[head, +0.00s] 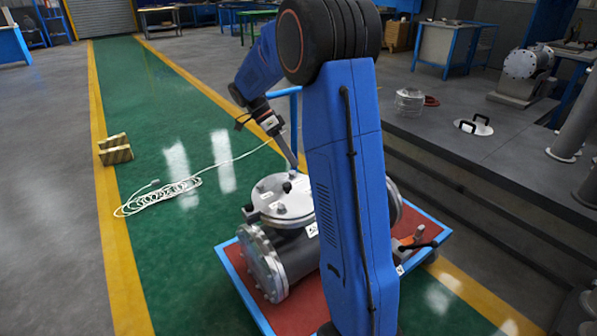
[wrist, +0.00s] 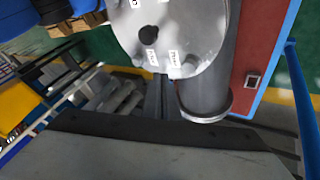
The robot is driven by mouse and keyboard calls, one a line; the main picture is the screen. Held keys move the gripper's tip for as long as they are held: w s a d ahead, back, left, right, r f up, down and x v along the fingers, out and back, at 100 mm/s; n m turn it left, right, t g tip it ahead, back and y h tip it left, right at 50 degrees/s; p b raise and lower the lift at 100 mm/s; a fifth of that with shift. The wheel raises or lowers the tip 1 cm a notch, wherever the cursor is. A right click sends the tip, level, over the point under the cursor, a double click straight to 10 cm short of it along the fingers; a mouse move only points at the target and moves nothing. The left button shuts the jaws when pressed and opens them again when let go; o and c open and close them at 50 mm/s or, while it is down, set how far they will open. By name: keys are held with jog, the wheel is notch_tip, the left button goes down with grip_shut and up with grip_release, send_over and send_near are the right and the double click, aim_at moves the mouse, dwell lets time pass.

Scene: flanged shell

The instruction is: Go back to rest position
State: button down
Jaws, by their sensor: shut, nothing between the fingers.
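The flanged shell (head: 284,262) is a dark grey cylinder with bright metal flanges, lying on a red-topped cart (head: 300,310) with a blue rim. A round metal cover (head: 285,207) with white labels and a black knob sits on top of it. The cover also fills the top of the wrist view (wrist: 190,30), beside the grey cylinder body (wrist: 207,85). My gripper (head: 294,163) points down just behind and above the cover in the head view. It is shut and empty. Whether its tip touches the cover cannot be told. My blue arm hides the right part of the shell.
An orange-handled tool (head: 416,240) lies at the cart's right side. A white coiled cable (head: 165,195) lies on the green floor strip, with yellow blocks (head: 115,149) to its left. A raised grey platform (head: 480,150) with steps stands at the right. The green lane is otherwise clear.

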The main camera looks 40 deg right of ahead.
jog(key=v, duration=0.4)
jog(key=s+a+r+n+t+y, duration=0.1)
jog(key=s+a+r+n+t, duration=0.15)
jog(key=s+a+n, duration=0.4)
jog(key=s+a+r+n+t, duration=0.2)
jog(key=s+n+t, duration=0.15)
jog(key=s, duration=0.55)
jog(key=s+a+f+n+t+y, duration=0.1)
jog(key=s+a+f+n+t, duration=0.1)
jog(key=s+n, duration=0.3)
jog(key=s+a+f+n+t+y, duration=0.1)
jog(key=s+a+n, duration=0.4)
jog(key=s, duration=0.5)
jog(key=shift+a+f+n+t, duration=0.25)
jog(key=shift+f+n+t, duration=0.6)
jog(key=shift+t, duration=0.35)
